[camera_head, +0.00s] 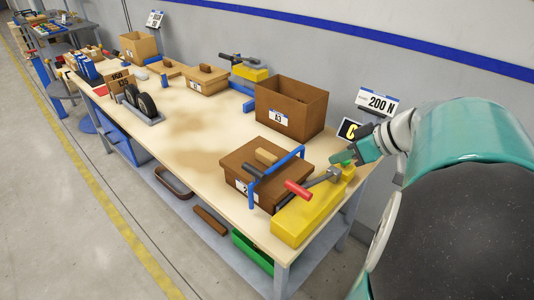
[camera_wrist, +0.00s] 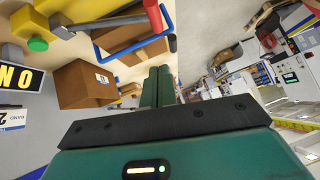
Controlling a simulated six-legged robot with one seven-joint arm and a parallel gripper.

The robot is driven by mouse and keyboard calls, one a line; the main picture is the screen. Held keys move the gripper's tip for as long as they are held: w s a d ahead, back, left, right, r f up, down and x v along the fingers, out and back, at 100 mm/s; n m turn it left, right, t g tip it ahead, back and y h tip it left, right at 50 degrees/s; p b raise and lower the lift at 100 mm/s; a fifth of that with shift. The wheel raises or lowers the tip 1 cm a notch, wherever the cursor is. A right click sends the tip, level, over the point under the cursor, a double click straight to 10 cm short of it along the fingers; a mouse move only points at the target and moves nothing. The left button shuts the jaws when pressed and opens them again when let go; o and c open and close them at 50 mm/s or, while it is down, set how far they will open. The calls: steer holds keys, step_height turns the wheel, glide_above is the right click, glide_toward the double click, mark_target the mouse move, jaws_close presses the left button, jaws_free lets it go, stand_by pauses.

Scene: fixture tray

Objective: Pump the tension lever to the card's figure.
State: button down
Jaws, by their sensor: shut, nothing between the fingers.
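The yellow tension tool (camera_head: 302,219) lies at the near right end of the bench. Its grey lever (camera_head: 322,181) ends in a red grip (camera_head: 298,190), which also shows at the top of the wrist view (camera_wrist: 152,14). A green button (camera_wrist: 38,45) is on the tool. The white card (camera_head: 378,103) on the wall reads 200 N. A black display (camera_wrist: 18,78) with yellow characters shows upside down, ending in 0 N and cut off by the frame; my arm hides much of it in the head view. My gripper (camera_head: 341,157) is shut and empty, near the tool's far end, off the red grip.
A closed brown box (camera_head: 236,160) with a blue frame (camera_head: 278,175) stands beside the tool. An open carton labelled A3 (camera_head: 291,107) stands behind. Further left are wheels in a holder (camera_head: 146,104) and another yellow tool (camera_head: 250,73). Bare benchtop (camera_head: 196,141) lies between.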

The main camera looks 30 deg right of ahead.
glide_above(296, 185)
steer(key=s+d, duration=0.3)
step_height(296, 185, down, 6)
steer(key=f, duration=0.2)
steer(key=a+f, duration=0.1)
steer(key=shift+w+a+f, duration=0.1)
steer(key=shift+w+f, duration=0.05)
steer(key=shift+f, duration=0.25)
steer(key=shift+a+f, duration=0.1)
steer(key=shift+f, duration=0.35)
